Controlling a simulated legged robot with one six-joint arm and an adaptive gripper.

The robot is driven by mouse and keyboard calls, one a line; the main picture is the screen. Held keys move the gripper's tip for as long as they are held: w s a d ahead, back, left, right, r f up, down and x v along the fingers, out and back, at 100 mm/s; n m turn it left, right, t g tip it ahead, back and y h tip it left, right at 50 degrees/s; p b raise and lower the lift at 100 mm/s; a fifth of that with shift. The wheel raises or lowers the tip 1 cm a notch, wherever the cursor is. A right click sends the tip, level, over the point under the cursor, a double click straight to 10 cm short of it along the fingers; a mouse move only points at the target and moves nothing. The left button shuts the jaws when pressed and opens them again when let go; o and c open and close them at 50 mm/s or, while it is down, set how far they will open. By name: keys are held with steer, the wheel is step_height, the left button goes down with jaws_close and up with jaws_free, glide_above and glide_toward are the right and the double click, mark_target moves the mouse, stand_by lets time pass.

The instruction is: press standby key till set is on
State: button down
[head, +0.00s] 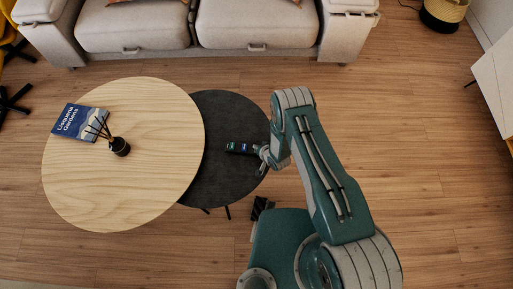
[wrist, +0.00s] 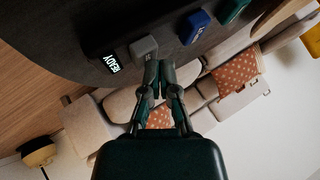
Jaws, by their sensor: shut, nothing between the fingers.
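A dark key panel (head: 232,147) lies on the black round table (head: 222,110). I cannot read any key label, so I cannot tell which is standby. My gripper (head: 262,153) is at the panel's right end. In the wrist view my gripper (wrist: 159,66) is shut and empty, its tips close beside the grey key. I cannot tell whether they touch it.
A light wooden round table (head: 150,180) overlaps the black one on the left, holding a blue book (head: 80,121) and a dark reed diffuser (head: 120,147). A pale sofa (head: 130,28) stands behind. Wooden floor is open on the right, with a white cabinet (head: 497,75) at the edge.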

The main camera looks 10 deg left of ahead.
steer(key=shift+f, duration=0.6)
stand_by(0.5)
stand_by(0.3)
steer(key=shift+r, duration=1.25)
steer(key=shift+r, duration=0.1)
steer(key=shift+r, duration=2.4)
